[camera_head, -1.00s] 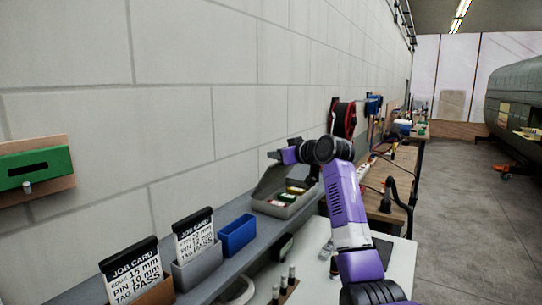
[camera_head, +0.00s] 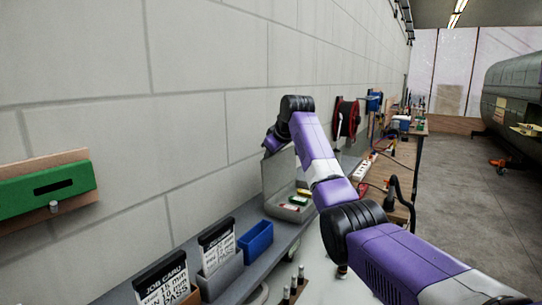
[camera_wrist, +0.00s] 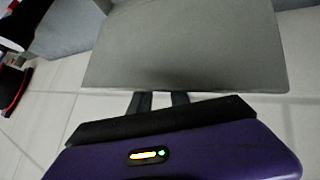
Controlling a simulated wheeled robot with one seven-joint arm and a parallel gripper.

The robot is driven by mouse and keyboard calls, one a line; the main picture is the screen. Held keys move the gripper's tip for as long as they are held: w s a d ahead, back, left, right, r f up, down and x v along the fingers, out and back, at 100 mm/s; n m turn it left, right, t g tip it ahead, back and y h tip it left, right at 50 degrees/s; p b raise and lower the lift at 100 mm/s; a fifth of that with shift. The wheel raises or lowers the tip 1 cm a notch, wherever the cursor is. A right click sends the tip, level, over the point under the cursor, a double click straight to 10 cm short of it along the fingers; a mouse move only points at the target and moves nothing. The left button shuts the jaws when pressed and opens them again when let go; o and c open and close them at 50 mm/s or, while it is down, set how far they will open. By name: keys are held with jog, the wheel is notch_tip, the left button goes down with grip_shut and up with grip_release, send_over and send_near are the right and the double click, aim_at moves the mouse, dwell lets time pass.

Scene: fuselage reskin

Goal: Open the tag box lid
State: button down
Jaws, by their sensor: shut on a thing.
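The grey tag box (camera_head: 290,212) stands on the shelf along the wall in the head view. Several small red, green and yellowish tags lie inside it. Its lid (camera_head: 276,176) stands about upright at the back of the box, so the box is open. The lid also fills the upper part of the wrist view (camera_wrist: 185,45) as a flat grey panel. My gripper (camera_wrist: 158,102) is shut on the lid's edge; both dark fingertips meet it there. In the head view my gripper is at the lid's top, partly hidden by my arm.
A blue bin (camera_head: 256,240) and a grey bin with job cards (camera_head: 217,250) stand on the shelf left of the box. A green slotted box (camera_head: 48,184) hangs on the wall. A red reel (camera_head: 346,118) is beyond my arm.

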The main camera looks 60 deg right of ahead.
jog(key=shift+w+a+f, duration=0.1)
jog(key=shift+a+f, duration=0.1)
jog(key=shift+f, duration=0.25)
jog(key=shift+w+a+f, duration=0.1)
jog(key=shift+a+f, duration=0.1)
jog(key=shift+f, duration=0.25)
jog(key=c, duration=1.3)
grip_release()
jog(key=shift+s+r, duration=0.1)
